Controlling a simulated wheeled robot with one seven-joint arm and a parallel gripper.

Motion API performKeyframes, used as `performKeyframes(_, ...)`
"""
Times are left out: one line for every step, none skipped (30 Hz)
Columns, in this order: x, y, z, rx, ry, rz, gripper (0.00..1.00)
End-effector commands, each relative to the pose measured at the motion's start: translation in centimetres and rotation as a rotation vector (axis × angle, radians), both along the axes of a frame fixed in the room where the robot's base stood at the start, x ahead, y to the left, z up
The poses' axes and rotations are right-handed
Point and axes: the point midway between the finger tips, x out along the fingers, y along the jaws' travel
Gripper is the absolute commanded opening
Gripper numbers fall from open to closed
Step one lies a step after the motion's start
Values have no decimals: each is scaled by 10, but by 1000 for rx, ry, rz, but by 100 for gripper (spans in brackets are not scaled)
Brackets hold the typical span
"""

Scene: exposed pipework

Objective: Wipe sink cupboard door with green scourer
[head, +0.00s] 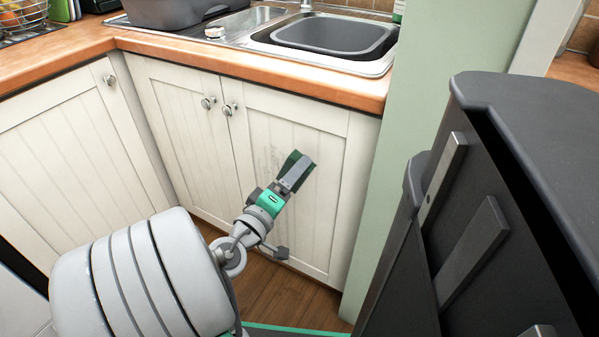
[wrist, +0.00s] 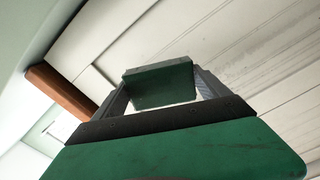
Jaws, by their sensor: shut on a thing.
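The sink cupboard door (head: 285,170) is white and panelled, on the right of a pair under the sink. Grey smudges (head: 267,160) mark its middle panel, and faint grey streaks also show in the wrist view (wrist: 240,65). My gripper (head: 300,168) is in front of this door, just right of the smudges. It is shut on the green scourer (head: 289,162), which also shows between the two fingers in the wrist view (wrist: 160,84). The scourer is close to the door; I cannot tell whether it touches. Part of the scourer is hidden by the fingers.
Round knobs (head: 229,109) stick out at the top of the paired doors. The wooden worktop (head: 340,88) with the sink (head: 335,35) overhangs above. A pale green wall end (head: 400,150) stands right of the door. A dark grey body (head: 520,180) fills the right foreground.

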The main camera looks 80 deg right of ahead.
Motion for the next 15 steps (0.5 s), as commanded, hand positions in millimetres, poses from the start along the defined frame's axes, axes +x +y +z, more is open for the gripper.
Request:
performKeyframes(5, 5, 0, -1, 0, 6, 41)
performKeyframes(6, 8, -1, -1, 0, 6, 41)
performKeyframes(7, 12, 0, -1, -1, 5, 41)
performKeyframes(8, 15, 0, -1, 0, 5, 41)
performKeyframes(8, 17, 0, -2, 1, 4, 41)
performKeyframes(8, 19, 0, -1, 0, 3, 41)
performKeyframes(8, 19, 0, -2, 0, 1, 41)
performKeyframes(8, 20, 0, -2, 0, 1, 41)
performKeyframes(8, 20, 1, -2, 0, -1, 41)
performKeyframes(8, 20, 1, -2, 0, -1, 41)
performKeyframes(8, 20, 1, -2, 0, -1, 41)
performKeyframes(8, 20, 1, -2, 0, -1, 41)
performKeyframes(8, 20, 1, -2, 0, -1, 41)
performKeyframes(8, 20, 0, -2, -1, -1, 41)
performKeyframes(8, 20, 0, -4, -1, 0, 41)
